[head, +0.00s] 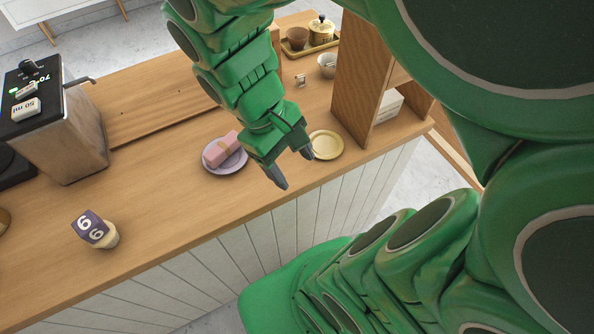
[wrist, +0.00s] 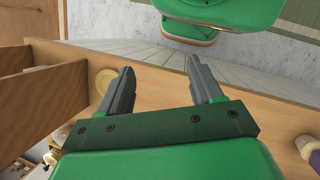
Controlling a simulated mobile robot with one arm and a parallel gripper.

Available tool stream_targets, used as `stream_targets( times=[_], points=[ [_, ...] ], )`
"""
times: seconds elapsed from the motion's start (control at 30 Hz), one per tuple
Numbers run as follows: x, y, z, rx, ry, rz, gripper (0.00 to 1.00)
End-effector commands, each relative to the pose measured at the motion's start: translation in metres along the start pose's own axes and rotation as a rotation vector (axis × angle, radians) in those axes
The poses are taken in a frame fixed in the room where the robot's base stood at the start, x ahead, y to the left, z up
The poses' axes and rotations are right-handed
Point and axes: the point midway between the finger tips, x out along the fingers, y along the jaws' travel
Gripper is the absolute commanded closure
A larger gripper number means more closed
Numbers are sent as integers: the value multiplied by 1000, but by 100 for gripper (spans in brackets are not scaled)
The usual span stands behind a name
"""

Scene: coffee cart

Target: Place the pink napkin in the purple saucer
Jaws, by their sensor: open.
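The pink napkin (head: 222,149) is a folded bundle with a tan band around it. In the head view it lies in the purple saucer (head: 226,168), on the wooden counter. My gripper (head: 295,168) is open and empty, to the right of the saucer and near the counter's front edge. It also shows in the wrist view (wrist: 161,88), with its two fingers spread apart and nothing between them. I do not see the napkin or the purple saucer in the wrist view.
A yellow saucer (head: 327,146) lies just right of my gripper; it also shows in the wrist view (wrist: 104,80). A wooden shelf (head: 362,85) stands behind it.

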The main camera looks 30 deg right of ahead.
Motion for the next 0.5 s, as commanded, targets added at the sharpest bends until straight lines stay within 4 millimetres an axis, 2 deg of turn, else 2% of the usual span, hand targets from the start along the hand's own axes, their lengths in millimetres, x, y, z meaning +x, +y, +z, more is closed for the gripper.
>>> stream_targets(
  times=[0.23,0.5],
  points=[
    [-5,-11,29,218,102,-144,35],
    [-10,-20,40,333,158,-217,35]
  ],
)
